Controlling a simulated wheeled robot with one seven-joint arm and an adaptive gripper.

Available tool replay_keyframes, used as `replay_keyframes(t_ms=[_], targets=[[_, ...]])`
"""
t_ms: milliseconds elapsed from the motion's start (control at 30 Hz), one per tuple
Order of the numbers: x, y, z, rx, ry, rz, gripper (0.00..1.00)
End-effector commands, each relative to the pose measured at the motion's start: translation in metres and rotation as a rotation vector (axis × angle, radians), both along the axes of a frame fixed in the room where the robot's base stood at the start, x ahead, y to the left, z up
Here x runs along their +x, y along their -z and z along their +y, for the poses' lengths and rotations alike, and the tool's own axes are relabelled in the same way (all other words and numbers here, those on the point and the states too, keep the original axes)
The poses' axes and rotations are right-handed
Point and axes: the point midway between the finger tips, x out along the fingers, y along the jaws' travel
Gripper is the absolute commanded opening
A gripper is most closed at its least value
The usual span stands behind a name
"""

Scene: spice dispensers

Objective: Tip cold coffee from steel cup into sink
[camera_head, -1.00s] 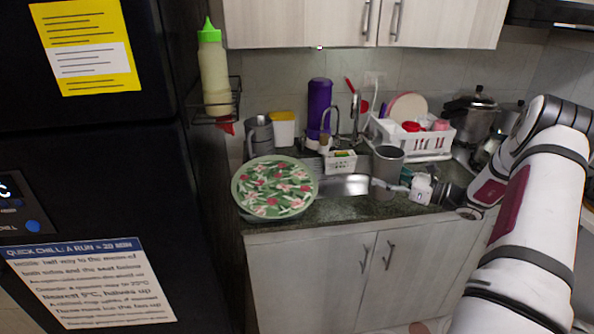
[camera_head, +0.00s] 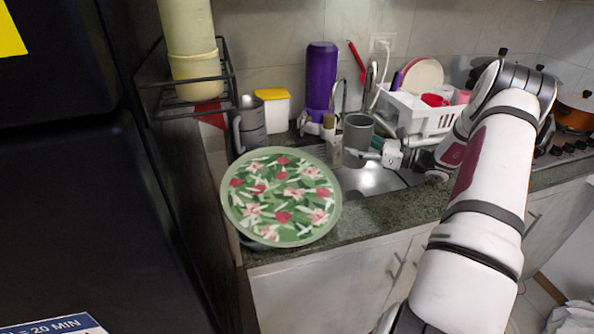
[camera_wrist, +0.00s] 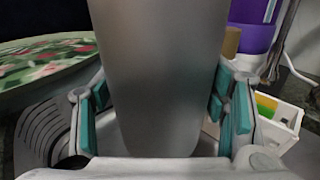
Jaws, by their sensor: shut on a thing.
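A grey steel cup (camera_head: 357,134) is upright above the left part of the steel sink (camera_head: 376,180) in the head view. My gripper (camera_head: 366,155) is shut on it from the right. In the wrist view the cup (camera_wrist: 158,70) fills the middle, with a teal-padded finger on each side of it. The inside of the cup and any coffee in it cannot be made out. Another grey steel vessel with a handle (camera_head: 249,123) stands on the counter at the back left.
A floral round tray (camera_head: 281,197) covers the counter left of the sink. Behind the sink are a faucet (camera_head: 370,85), a purple bottle (camera_head: 320,80) and a yellow-lidded tub (camera_head: 272,109). A white dish rack (camera_head: 423,117) stands behind on the right. The dark fridge (camera_head: 80,200) is at left.

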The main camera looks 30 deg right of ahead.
Motion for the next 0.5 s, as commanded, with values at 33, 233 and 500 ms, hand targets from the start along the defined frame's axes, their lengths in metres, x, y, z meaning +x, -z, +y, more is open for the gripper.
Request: replay_keyframes(t_ms=[33,233,500], targets=[[0.0056,0.0094,-0.0003,0.0,0.0,0.0,0.27],[0.0106,0.018,-0.0003,0.0,0.0,0.0,0.27],[0.0105,0.0175,-0.0002,-0.001,0.0,-0.001,0.27]])
